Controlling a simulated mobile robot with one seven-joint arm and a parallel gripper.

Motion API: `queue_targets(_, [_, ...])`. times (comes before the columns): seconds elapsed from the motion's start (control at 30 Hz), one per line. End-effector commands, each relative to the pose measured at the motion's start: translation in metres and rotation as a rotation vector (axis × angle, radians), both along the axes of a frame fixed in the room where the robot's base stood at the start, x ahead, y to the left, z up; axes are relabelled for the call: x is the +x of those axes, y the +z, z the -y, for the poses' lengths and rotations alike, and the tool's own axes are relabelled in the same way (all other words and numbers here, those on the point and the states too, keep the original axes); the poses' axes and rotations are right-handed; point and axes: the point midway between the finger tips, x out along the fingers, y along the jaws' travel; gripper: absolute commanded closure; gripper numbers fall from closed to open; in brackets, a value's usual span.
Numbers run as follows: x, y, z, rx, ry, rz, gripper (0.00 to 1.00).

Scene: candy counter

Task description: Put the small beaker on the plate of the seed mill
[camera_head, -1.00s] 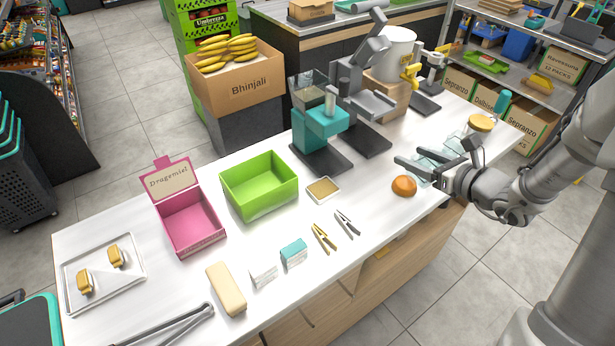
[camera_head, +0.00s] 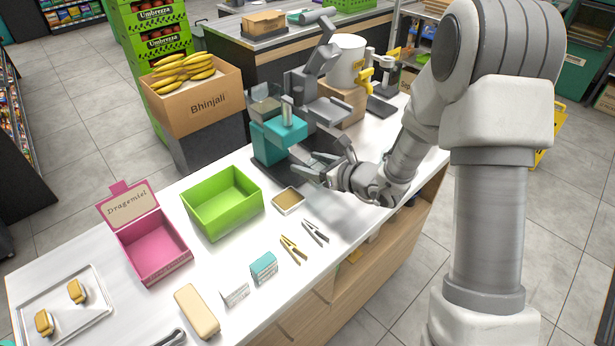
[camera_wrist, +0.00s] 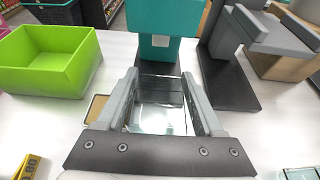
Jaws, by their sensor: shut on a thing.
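The seed mill (camera_head: 277,142) is a teal machine with a clear hopper on top, at the back of the counter; it also shows in the wrist view (camera_wrist: 165,45). Its dark plate lies low in front of the teal body, mostly behind my fingers. My gripper (camera_head: 318,163) is in front of the mill, pointing at it. In the wrist view my gripper (camera_wrist: 160,80) is shut on the small beaker (camera_wrist: 158,118), a clear glass thing between the two fingers. The beaker is hard to make out in the head view. I cannot tell its height over the plate.
A grey machine (camera_head: 328,108) stands close right of the mill. A green bin (camera_head: 222,203) and a small tray (camera_head: 288,201) are left of my gripper. Another clear glass object (camera_wrist: 298,174) shows at the wrist view's lower right.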

Motion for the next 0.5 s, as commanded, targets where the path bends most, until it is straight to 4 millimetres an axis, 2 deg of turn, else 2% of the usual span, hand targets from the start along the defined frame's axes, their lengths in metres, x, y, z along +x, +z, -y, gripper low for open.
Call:
queue_targets(0.17, [0.001,-0.012,-0.006,0.0,0.0,-0.003,0.82])
queue_targets(0.33, [0.001,-0.036,-0.005,-0.001,-0.001,-0.003,0.82])
queue_targets(0.5, [0.002,-0.044,-0.005,-0.001,-0.001,0.0,0.82])
